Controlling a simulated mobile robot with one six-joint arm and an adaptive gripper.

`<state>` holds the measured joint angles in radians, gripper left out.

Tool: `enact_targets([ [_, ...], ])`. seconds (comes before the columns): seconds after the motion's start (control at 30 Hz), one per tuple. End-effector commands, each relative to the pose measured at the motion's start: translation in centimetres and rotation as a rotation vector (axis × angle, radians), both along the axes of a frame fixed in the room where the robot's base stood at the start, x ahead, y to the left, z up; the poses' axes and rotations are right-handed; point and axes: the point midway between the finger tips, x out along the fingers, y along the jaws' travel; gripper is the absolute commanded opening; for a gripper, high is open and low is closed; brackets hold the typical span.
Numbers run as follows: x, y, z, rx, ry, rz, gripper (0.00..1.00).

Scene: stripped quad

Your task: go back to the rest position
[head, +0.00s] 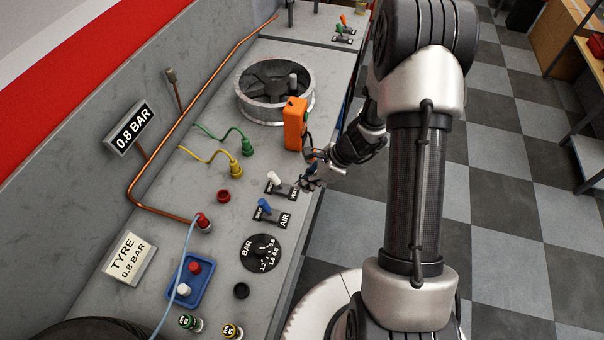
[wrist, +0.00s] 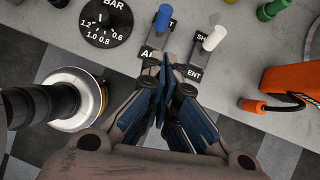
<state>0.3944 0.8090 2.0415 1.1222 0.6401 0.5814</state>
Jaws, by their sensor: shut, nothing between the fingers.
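My gripper (head: 312,178) is at the front edge of the grey bench (head: 225,265), close to the white-handled toggle switch (head: 275,180). In the wrist view my gripper (wrist: 167,75) has its fingertips together and nothing shows between them. The fingertips overlap the labels of the blue-handled AIR switch (wrist: 164,18) and the white-handled switch (wrist: 214,38) in that picture. I cannot tell whether they touch either one. My arm reaches out from the lower right of the head view.
A BAR dial (head: 261,253), a blue tray (head: 187,279) and a copper pipe (head: 160,116) are on the bench side. The checkered floor (head: 520,200) at right is open.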

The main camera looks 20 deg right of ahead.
Motion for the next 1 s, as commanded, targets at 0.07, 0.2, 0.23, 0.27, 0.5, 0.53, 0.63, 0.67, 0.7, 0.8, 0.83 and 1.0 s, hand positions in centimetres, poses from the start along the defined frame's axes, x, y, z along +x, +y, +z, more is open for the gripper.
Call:
enact_targets([
  [0.07,0.0,0.0,0.0,0.0,0.0,0.0,0.0],
  [0.2,0.0,0.0,0.0,0.0,0.0,0.0,0.0],
  [0.23,0.0,0.0,0.1,-0.001,-0.002,0.003,0.0],
  [0.27,0.1,0.1,0.2,-0.002,-0.006,0.009,0.0],
  [0.5,-0.3,2.1,6.0,-0.083,-0.157,0.277,0.0],
  [0.53,-0.6,2.5,7.2,-0.103,-0.188,0.335,0.0],
  [0.63,-2.2,3.9,10.7,-0.173,-0.285,0.537,0.0],
  [0.67,-2.8,4.3,11.6,-0.195,-0.311,0.597,0.0],
  [0.7,-3.7,4.7,12.8,-0.225,-0.346,0.676,0.0],
  [0.8,-6.2,5.6,15.4,-0.308,-0.427,0.87,0.0],
  [0.83,-6.9,5.8,16.1,-0.336,-0.45,0.926,0.0],
  [1.0,-11.8,6.3,18.9,-0.5,-0.56,1.241,0.0],
])
